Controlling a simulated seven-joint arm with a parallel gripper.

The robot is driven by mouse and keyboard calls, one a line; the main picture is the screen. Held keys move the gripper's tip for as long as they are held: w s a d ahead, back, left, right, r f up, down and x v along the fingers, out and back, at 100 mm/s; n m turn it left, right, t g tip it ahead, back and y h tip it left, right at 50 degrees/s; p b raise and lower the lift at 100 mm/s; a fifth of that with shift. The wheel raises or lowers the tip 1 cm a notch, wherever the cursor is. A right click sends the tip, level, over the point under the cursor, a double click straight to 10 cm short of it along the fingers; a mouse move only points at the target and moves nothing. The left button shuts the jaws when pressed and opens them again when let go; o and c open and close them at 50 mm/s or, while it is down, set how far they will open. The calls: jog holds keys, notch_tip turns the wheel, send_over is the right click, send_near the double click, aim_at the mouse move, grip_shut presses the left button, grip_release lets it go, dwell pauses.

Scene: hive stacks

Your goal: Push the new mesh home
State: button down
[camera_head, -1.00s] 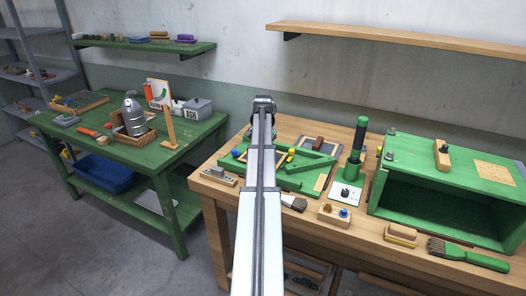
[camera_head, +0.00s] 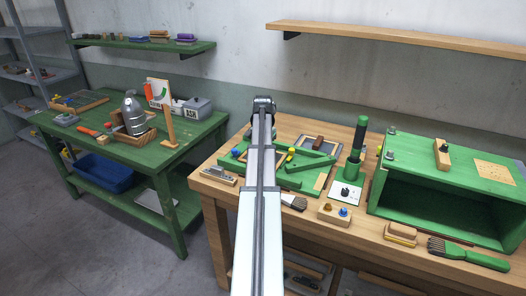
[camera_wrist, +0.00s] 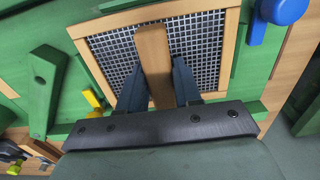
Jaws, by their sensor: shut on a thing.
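A grey wire mesh (camera_wrist: 112,58) in a pale wooden frame (camera_wrist: 233,50) fills the upper middle of the wrist view. It lies at the green board, which also shows in the head view (camera_head: 294,183). My gripper (camera_wrist: 160,90) is shut on a wooden bar (camera_wrist: 153,50), one dark finger on each side. The bar lies across the mesh in the picture; I cannot tell whether it touches the mesh or how deep the frame sits. A blue knob (camera_wrist: 284,10) is at the frame's upper right, and a yellow knob (camera_wrist: 93,100) at its lower left. In the head view my arm hides the gripper.
A green lever-like bar (camera_wrist: 45,90) lies left of the frame. A green table (camera_head: 100,150) is at left.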

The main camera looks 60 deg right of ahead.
jog(key=shift+f, duration=0.15)
jog(key=c, duration=0.7)
grip_release()
notch_tip(320, 180, up, 14)
jog(key=shift+f, duration=0.1)
dwell(0.4)
